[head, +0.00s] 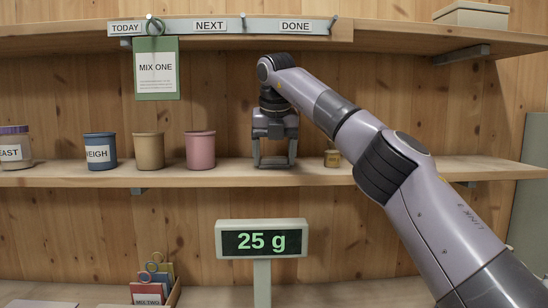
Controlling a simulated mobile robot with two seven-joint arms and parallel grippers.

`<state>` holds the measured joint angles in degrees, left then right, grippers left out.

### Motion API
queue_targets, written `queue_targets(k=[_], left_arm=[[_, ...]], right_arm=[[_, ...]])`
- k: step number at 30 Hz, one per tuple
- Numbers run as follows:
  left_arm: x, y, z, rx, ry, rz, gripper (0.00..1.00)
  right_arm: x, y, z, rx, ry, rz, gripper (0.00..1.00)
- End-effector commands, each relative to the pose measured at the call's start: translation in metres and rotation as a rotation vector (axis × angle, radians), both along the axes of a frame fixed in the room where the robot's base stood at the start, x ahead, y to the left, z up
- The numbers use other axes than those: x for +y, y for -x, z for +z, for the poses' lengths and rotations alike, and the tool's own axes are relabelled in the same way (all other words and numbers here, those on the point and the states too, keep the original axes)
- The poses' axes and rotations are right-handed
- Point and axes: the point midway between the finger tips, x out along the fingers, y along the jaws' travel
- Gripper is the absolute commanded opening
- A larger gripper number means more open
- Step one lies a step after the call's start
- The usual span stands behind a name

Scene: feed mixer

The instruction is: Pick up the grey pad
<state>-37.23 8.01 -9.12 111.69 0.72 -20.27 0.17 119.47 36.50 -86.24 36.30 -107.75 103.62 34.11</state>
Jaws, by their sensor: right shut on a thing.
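My right gripper (274,163) reaches down to the middle shelf, to the right of the pink cup. Its two fingers are spread apart and shut on a low, flat grey pad (275,165), which shows only as a thin strip between the fingertips at shelf level. The gripper and its fingers hide most of it. I cannot tell whether it touches the shelf or is just clear of it. My left gripper is not in view.
A display reading 25 g (261,241) stands below. A green-framed card (156,90) hangs above.

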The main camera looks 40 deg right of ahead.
Motion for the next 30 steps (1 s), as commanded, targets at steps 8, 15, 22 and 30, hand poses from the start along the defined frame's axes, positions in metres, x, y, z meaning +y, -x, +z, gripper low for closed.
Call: queue_targets(k=[8, 15, 22, 30], left_arm=[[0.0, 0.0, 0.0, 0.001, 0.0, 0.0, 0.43], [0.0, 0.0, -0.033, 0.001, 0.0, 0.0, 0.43], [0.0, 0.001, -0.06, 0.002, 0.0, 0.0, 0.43], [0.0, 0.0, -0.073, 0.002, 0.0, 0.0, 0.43]], right_arm=[[0.001, 0.0, 0.015, -0.002, 0.0, -0.001, 0.44], [0.018, 0.021, 0.008, -0.003, 0.003, 0.003, 0.44], [0.043, 0.052, 0.011, -0.007, 0.006, 0.003, 0.44], [0.074, 0.088, 0.013, -0.005, 0.006, 0.003, 0.44]])
